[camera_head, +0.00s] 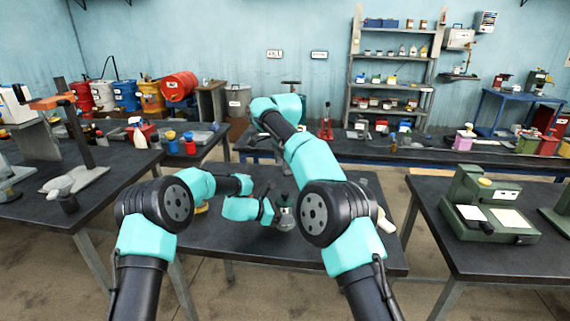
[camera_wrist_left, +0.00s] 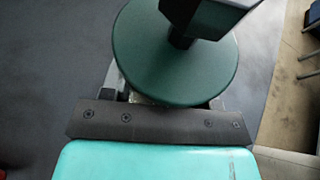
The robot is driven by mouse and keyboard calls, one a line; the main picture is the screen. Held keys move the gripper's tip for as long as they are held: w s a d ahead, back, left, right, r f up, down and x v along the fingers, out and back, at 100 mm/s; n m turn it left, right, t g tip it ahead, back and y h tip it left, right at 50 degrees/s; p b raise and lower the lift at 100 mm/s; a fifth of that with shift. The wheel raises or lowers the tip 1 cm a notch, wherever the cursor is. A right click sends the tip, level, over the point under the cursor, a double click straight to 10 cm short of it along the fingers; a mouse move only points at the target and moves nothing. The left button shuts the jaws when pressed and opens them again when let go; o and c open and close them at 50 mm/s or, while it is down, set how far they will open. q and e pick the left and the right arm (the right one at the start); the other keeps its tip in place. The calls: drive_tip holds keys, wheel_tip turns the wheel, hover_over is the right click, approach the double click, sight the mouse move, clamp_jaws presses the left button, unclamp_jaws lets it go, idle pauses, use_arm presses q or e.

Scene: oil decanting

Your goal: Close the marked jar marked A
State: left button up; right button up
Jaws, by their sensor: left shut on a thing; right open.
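A small jar (camera_head: 285,216) stands on the middle table, with dark parts on top. My left gripper (camera_head: 268,212) is shut on it from the left. In the left wrist view a round dark green disc with a black stem (camera_wrist_left: 172,62) fills the middle, just beyond my left gripper (camera_wrist_left: 165,100), whose fingers are mostly hidden beneath it. A dark angular part (camera_wrist_left: 210,14) is above the disc, cut by the top edge. My right arm reaches up and forward; its gripper is open but mostly hidden behind the arm. No letter A is readable.
The middle table (camera_head: 330,262) is mostly bare. A pale object (camera_head: 385,222) lies at its right edge, partly behind my right arm. A yellowish object (camera_head: 201,208) sits at left behind my left arm. A side table with a green machine (camera_head: 488,208) is at right.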

idle(0.3)
use_arm(q)
drive_tip(key=o, duration=1.4)
drive_tip(key=shift+c, duration=0.2)
drive_tip(key=v, duration=1.7)
drive_tip(key=shift+a, duration=0.25)
drive_tip(key=shift+r, duration=0.1)
